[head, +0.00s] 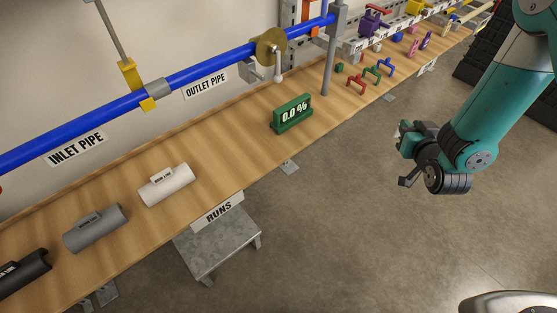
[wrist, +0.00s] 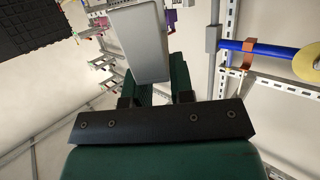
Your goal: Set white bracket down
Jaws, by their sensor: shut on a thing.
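My gripper (head: 403,143) is at the right in the head view, out over the floor in front of the bench and above floor level. In the wrist view, its green fingers (wrist: 157,86) are shut on a pale grey-white block-like piece, the white bracket (wrist: 138,42). The bracket extends up and away from the fingers, and its lower end is between them. In the head view the bracket is mostly hidden by my gripper, so its full shape cannot be told there. It touches nothing but my gripper, as far as I can see.
The wooden bench (head: 235,165) holds white (head: 166,186), grey (head: 95,228) and black (head: 25,272) pipe pieces, a green 0.0 % display (head: 292,115) and small coloured handles (head: 372,71). A blue pipe (head: 210,70) runs behind. A metal step (head: 218,247) stands in front.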

